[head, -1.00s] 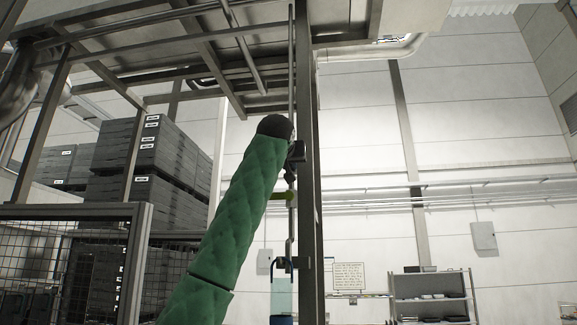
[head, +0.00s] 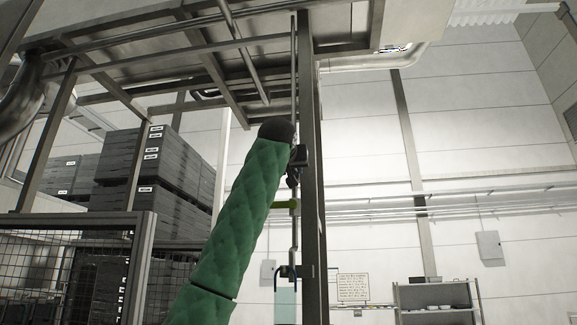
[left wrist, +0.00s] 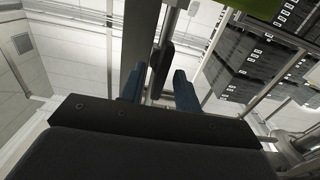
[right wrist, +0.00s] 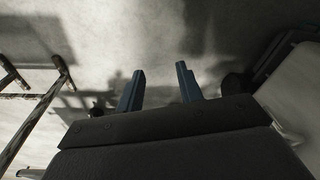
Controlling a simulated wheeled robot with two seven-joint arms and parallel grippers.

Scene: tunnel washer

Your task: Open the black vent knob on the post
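A dark upright post (head: 312,210) stands in the middle of the head view. A green arm, which looks like my left, reaches up beside it; its gripper is mostly hidden behind the black wrist end. A small black part (head: 300,158) shows at the post, and I cannot tell if it is knob or gripper. In the left wrist view my left gripper (left wrist: 159,88) is open, with a black elongated piece (left wrist: 160,68), likely the vent knob, between its fingers and gaps at the sides. My right gripper (right wrist: 160,84) is open and empty.
A yellow-green handle (head: 286,204) sits on a thin pipe beside the post, below the black part. A metal frame (head: 205,60) hangs overhead. A mesh fence (head: 65,265) and stacked grey crates (head: 160,165) stand left. A shelf (head: 435,295) stands far right.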

